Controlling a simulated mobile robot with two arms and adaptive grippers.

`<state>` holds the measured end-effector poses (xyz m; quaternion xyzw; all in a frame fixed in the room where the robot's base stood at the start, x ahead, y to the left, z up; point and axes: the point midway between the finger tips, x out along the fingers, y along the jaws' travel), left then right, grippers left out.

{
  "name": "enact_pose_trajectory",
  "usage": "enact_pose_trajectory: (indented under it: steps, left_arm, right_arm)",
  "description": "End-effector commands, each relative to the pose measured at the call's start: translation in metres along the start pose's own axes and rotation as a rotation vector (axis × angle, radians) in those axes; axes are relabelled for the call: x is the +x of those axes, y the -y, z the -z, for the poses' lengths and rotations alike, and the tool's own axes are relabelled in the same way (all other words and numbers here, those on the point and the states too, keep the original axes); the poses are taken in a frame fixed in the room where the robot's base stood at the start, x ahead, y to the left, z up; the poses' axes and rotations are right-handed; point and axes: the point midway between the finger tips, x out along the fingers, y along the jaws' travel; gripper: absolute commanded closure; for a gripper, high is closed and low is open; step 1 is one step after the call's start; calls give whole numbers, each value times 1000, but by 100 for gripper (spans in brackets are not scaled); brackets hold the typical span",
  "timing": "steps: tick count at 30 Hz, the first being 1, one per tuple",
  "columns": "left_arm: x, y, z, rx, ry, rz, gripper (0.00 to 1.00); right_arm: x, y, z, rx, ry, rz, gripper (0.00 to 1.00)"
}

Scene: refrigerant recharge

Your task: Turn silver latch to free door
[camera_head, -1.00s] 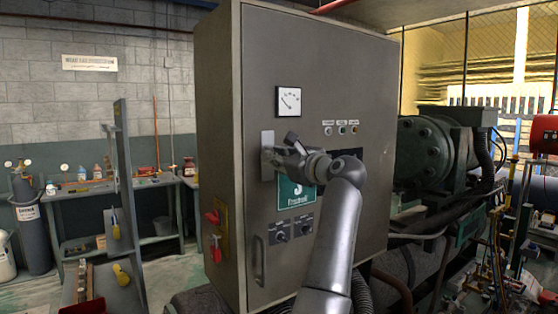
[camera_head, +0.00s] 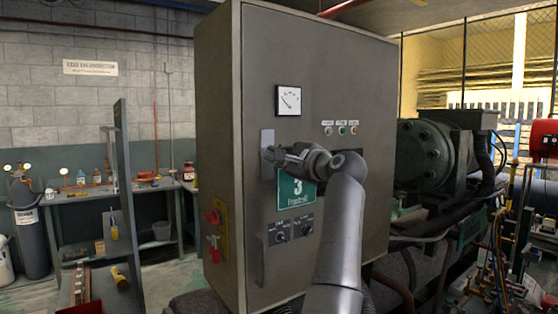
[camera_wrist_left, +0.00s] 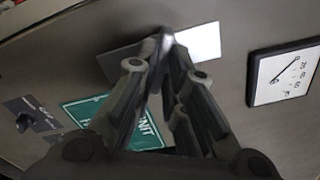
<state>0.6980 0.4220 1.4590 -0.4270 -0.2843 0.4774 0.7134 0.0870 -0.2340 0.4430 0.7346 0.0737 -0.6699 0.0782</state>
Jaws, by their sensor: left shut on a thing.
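The grey cabinet door (camera_head: 340,90) fills the middle of the head view and sits flush in its frame. The silver latch (camera_head: 266,138) is a pale upright plate on the door's left side, with a small handle mostly hidden by my fingers. In the left wrist view, the latch plate (camera_wrist_left: 203,40) lies behind the fingertips and its shiny handle (camera_wrist_left: 166,40) is between them. My left gripper (camera_head: 270,154) is shut on the latch handle; its fingers also show in the left wrist view (camera_wrist_left: 160,66). My right gripper is in neither view.
A dial gauge (camera_head: 289,100) is above the latch and a green sign (camera_head: 296,190) below it. A door pull (camera_head: 259,260) and knobs (camera_head: 281,232) are lower. A red switch (camera_head: 213,218) is on the cabinet's left side. Machinery (camera_head: 440,150) stands to the right.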

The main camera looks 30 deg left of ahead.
Motion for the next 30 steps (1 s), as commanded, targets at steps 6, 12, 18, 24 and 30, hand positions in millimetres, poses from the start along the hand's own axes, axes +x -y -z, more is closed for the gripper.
enact_pose_trajectory:
  steps: [6, 12, 18, 24, 30]
  left_arm:
    - [-1, 3, -1, -105, 1, 6, 100]
    - [-1, 3, -1, -104, 1, 6, 100]
    - [-1, 2, -1, -240, 1, 6, 100]
    - [-1, 4, -2, -410, 0, 8, 83]
    - [-1, 3, -1, -406, 0, 5, 71]
  right_arm:
    - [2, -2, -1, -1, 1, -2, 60]
    - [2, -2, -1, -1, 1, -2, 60]
    - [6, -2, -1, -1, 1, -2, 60]
    - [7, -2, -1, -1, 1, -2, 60]
    - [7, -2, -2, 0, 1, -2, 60]
